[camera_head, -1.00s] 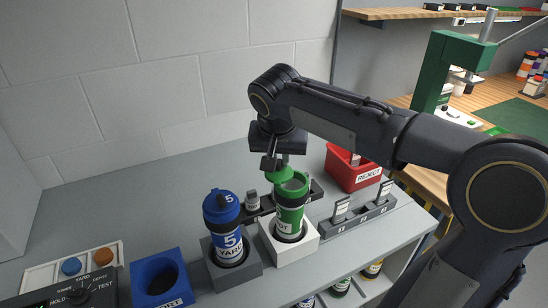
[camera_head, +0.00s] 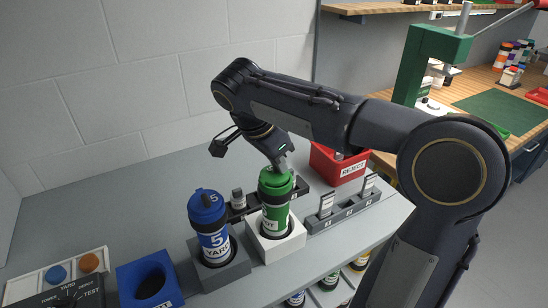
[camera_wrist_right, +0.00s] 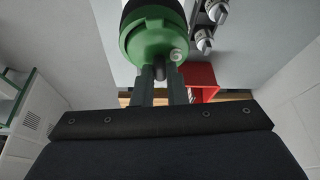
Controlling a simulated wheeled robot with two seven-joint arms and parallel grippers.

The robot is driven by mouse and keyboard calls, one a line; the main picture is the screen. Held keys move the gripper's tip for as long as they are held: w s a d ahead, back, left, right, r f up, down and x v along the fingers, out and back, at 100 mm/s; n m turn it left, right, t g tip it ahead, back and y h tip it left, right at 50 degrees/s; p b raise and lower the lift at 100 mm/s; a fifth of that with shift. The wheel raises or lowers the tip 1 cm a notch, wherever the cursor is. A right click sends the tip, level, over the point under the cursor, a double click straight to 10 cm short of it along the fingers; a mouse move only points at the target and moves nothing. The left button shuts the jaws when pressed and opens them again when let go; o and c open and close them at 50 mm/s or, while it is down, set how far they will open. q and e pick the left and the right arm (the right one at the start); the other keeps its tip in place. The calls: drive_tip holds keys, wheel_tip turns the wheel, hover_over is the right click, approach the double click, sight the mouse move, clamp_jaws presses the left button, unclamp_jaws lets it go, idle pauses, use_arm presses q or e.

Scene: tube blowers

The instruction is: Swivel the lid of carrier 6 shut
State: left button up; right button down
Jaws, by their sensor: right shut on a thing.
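Carrier 6 (camera_head: 275,215) is a green and black tube with a white label, standing upright in a white block (camera_head: 264,248). Its green lid (camera_head: 275,183) now lies over the mouth; I cannot tell whether it is fully seated. The lid also shows in the right wrist view (camera_wrist_right: 153,40), marked with a 6. My right gripper (camera_head: 282,163) comes from behind and above, at the lid's far side. In the wrist view its fingers (camera_wrist_right: 161,76) are shut on a small dark tab of the lid. My left gripper is not in view.
A blue carrier 5 (camera_head: 208,222) stands in a grey block just left. A blue container (camera_head: 148,283) and a control box (camera_head: 72,298) are further left. A grey rack (camera_head: 343,208) and a red REJECT bin (camera_head: 337,165) are to the right. The back left counter is clear.

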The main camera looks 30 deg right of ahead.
sight(266, 178)
drive_tip(key=shift+s+m, duration=0.2)
drive_tip(key=shift+m, duration=0.4)
drive_tip(key=c, duration=1.4)
unclamp_jaws()
drive_tip(key=shift+c, duration=0.2)
drive_tip(key=v, duration=0.7)
drive_tip(key=shift+a+r+p, duration=0.2)
drive_tip(key=shift+r+p, duration=0.1)
drive_tip(key=shift+r, duration=0.1)
